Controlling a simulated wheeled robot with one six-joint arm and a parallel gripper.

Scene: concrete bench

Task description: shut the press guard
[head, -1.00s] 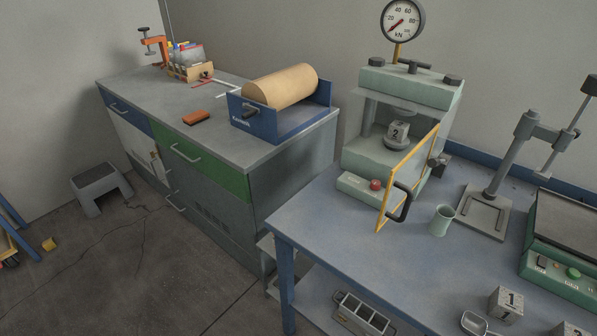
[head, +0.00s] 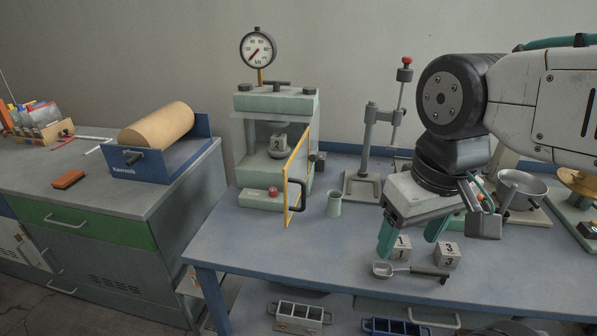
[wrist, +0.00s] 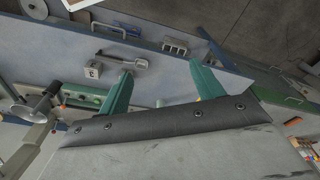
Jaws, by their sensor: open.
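The press (head: 258,150) is a pale green frame with a round gauge on top, standing at the back left of the blue bench. Its guard (head: 297,178) is a yellow-edged clear panel with a black handle (head: 299,193). The guard stands swung open, jutting toward the front from the press's right side. My gripper (head: 413,248) has green fingers, apart and empty, above the bench to the right of the guard. The fingers also show in the wrist view (wrist: 160,92); the guard is not clear there.
A green cup (head: 334,203) stands just right of the guard handle. Numbered cubes (head: 447,255) and a scoop (head: 410,271) lie below my gripper. A grey stand (head: 368,160) rises behind. The bench front left of the scoop is clear.

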